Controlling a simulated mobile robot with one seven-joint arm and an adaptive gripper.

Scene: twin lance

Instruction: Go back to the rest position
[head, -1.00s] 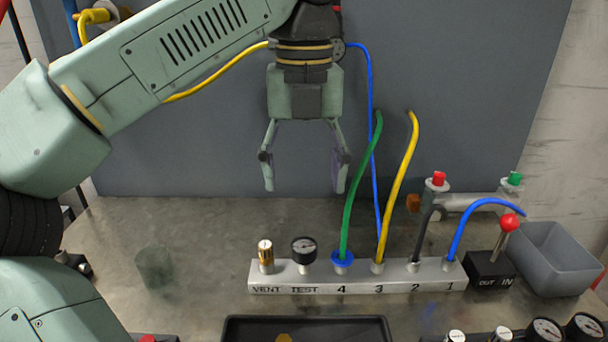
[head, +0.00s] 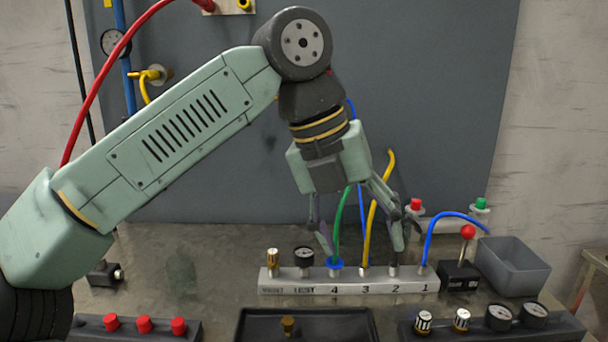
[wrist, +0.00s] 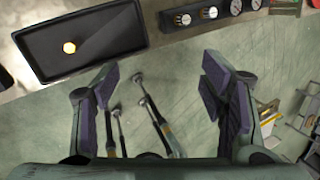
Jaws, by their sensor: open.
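My gripper (head: 362,236) is open and shows no object between its fingers. In the head view it hangs tilted in front of the silver manifold block (head: 300,287) and hides part of the hoses. In the wrist view my gripper (wrist: 160,100) has its fingers spread wide, with the floor (wrist: 180,60) and several long-handled tools below.
A green hose (head: 340,228), a yellow hose (head: 372,215) and a blue hose (head: 440,222) rise from the block. A black tray (head: 255,325) holds a small brass piece (head: 288,325). A grey bin (head: 513,275) stands at the right. Red knobs (head: 144,324) sit front left.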

